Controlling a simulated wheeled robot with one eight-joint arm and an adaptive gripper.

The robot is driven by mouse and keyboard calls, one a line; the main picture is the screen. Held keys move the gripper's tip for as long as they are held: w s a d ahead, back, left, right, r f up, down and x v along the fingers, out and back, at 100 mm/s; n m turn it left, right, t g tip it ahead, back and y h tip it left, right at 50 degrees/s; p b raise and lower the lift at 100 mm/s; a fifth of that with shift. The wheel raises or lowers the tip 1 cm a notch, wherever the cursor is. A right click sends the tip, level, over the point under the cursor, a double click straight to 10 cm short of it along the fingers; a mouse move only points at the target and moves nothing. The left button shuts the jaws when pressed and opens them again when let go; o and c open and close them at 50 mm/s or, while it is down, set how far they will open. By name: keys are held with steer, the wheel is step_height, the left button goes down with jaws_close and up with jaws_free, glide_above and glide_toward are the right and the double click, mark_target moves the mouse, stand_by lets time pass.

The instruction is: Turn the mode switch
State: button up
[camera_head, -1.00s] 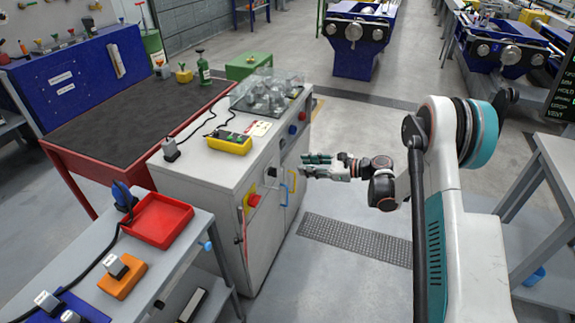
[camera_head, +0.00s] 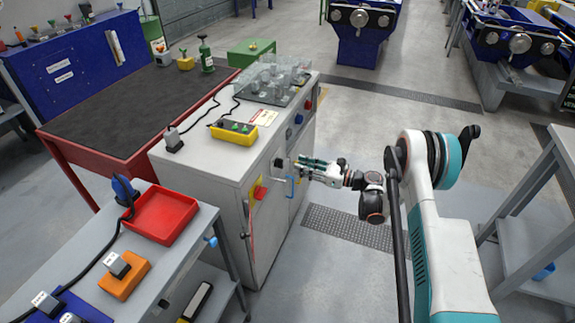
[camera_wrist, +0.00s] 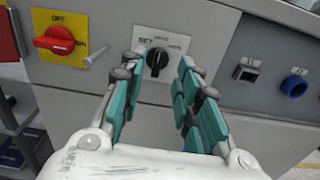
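The mode switch (camera_wrist: 157,61) is a black rotary knob on a white plate marked SET, on the front of the grey cabinet (camera_head: 215,158). In the wrist view it stands between the tips of my gripper (camera_wrist: 160,68). The two teal-padded fingers are spread, with a gap on either side of the knob. I cannot tell whether a fingertip touches the plate.
A red rotary switch (camera_wrist: 60,40) on a yellow plate is left of the mode switch, with a light peg (camera_wrist: 95,56) between. A blue handle (camera_head: 290,187) is just below my gripper.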

mark_target(280, 163)
steer(key=b+x, duration=0.1)
steer(key=x, duration=0.5)
steer(key=shift+a+b, duration=0.25)
steer(key=shift+b, duration=0.05)
jaws_close()
